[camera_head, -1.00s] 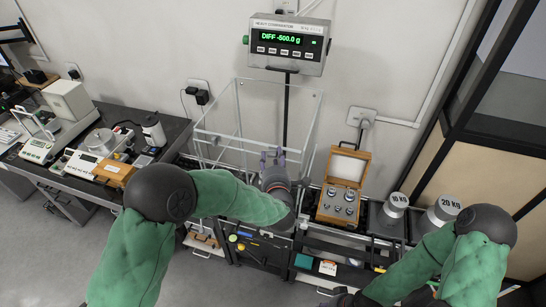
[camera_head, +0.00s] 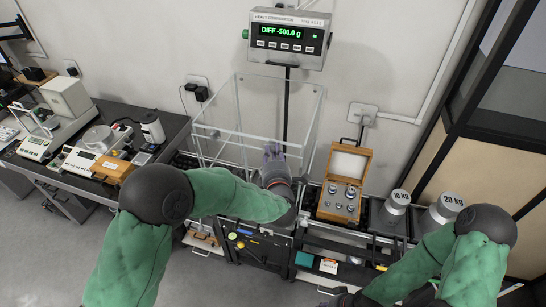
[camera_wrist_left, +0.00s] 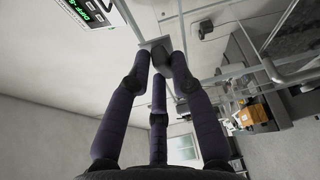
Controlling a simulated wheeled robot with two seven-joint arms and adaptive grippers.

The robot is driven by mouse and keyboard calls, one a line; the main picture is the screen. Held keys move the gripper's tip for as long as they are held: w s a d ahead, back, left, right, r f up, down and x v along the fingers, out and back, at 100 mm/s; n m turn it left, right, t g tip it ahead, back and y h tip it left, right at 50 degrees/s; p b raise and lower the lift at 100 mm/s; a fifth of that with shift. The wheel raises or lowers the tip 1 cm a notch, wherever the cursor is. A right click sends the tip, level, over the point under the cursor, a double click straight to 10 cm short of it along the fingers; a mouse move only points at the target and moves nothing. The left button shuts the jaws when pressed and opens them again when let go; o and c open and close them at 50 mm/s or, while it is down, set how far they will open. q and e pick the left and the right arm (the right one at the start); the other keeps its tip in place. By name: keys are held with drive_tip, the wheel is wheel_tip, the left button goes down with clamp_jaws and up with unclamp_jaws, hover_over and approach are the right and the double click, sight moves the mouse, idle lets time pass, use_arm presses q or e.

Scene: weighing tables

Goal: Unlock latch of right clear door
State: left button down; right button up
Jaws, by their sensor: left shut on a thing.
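The clear enclosure (camera_head: 236,115) with thin pale frame edges stands on the weighing bench below the display. My left gripper (camera_head: 273,152) reaches to its front right side, with the fingers pointing up toward the wall. In the left wrist view the fingertips (camera_wrist_left: 161,62) are together around a small grey latch piece (camera_wrist_left: 154,43) by the frame, and they partly hide it. Whether the latch has turned cannot be seen. The dark end of my right arm (camera_head: 342,299) is low at the bottom edge, and its fingers are not clear.
The display (camera_head: 289,38) above reads DIFF -500.0 g. An open wooden weight box (camera_head: 337,202) and 10 kg (camera_head: 397,203) and 20 kg weights (camera_head: 443,208) stand to the right. A side table (camera_head: 78,189) with several balances is at left. Grey floor lies in front.

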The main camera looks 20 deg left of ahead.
use_arm(q)
drive_tip(key=m+b, duration=0.1)
drive_tip(key=b, duration=0.1)
drive_tip(key=shift+d+f+t+b, duration=0.1)
drive_tip(key=shift+f+t+b, duration=0.2)
drive_tip(key=shift+f+b, duration=0.05)
drive_tip(key=shift+r+m+b, duration=0.1)
drive_tip(key=shift+m+b, duration=0.45)
drive_tip(key=shift+m, duration=0.05)
drive_tip(key=c, duration=1.1)
unclamp_jaws()
drive_tip(key=shift+r, duration=0.1)
drive_tip(key=shift+y, duration=0.3)
drive_tip(key=v, duration=1.2)
